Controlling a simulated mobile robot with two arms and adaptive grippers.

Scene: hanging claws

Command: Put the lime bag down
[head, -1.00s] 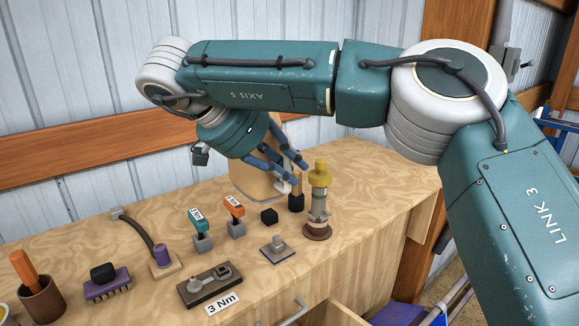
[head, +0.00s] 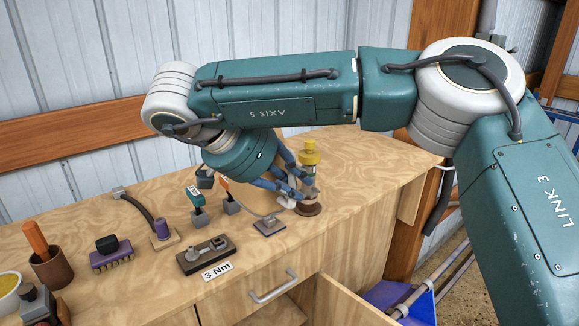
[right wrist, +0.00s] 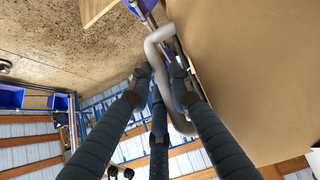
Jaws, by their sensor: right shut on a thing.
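My left gripper is not in view.
A yellow-topped cylinder (head: 310,158) stands right beside my right gripper. A small plate with a post (head: 269,226) is just in front. Teal (head: 196,199) and orange-topped tools stand left. The bench's right end is clear. A drawer (head: 340,300) is open below.

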